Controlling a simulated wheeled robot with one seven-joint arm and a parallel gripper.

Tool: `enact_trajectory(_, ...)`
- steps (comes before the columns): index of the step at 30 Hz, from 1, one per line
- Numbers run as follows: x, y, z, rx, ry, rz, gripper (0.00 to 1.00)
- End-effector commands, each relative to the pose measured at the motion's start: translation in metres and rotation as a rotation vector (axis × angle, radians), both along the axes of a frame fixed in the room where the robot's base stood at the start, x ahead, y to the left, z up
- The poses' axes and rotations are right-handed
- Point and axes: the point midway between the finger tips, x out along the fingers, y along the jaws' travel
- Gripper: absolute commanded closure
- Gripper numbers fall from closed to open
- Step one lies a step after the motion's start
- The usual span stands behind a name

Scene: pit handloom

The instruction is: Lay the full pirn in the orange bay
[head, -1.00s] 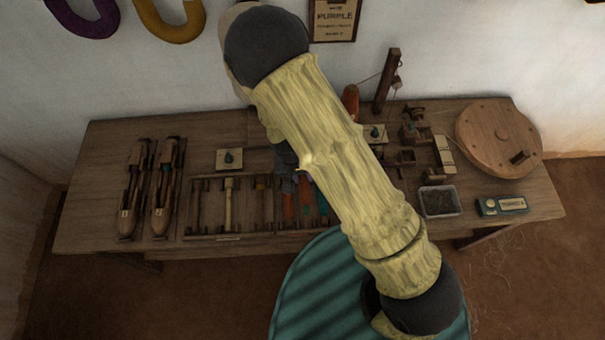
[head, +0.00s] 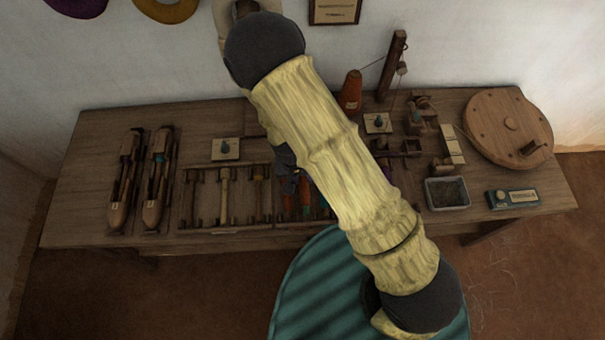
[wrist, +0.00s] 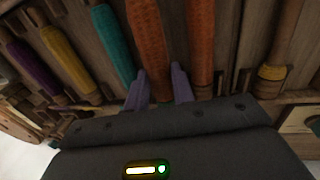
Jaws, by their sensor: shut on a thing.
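My gripper (wrist: 161,88) is shut on a full orange pirn (wrist: 148,38), its two fingers on either side of the thread winding. A second orange pirn (wrist: 201,40) lies close beside it on the right, apart from the fingers. Both lie at the pirn rack (head: 207,228) on the table; I cannot tell whether the held one is resting or slightly raised. In the head view my arm hides much of the gripper, and orange windings (head: 288,188) show just left of the arm. The orange bay's marking cannot be made out.
A teal pirn (wrist: 113,42), a yellow one (wrist: 68,62) and a purple one (wrist: 32,68) lie left in the wrist view. Two shuttles (head: 153,205) lie at the table's left. An orange cone (head: 350,92), a tub (head: 447,193) and a wooden wheel (head: 490,115) stand right.

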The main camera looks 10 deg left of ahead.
Motion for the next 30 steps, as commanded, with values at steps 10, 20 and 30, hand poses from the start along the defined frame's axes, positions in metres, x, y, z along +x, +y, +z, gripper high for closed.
enact_trajectory(10, 0.0000, 0.0000, -0.0114, 0.000, 0.000, 0.001, 0.98)
enact_trajectory(20, 0.0000, -0.0001, -0.0111, 0.000, 0.000, 0.001, 0.74)
enact_trajectory(30, -0.0001, -0.0001, -0.0111, 0.000, 0.000, 0.001, 0.42)
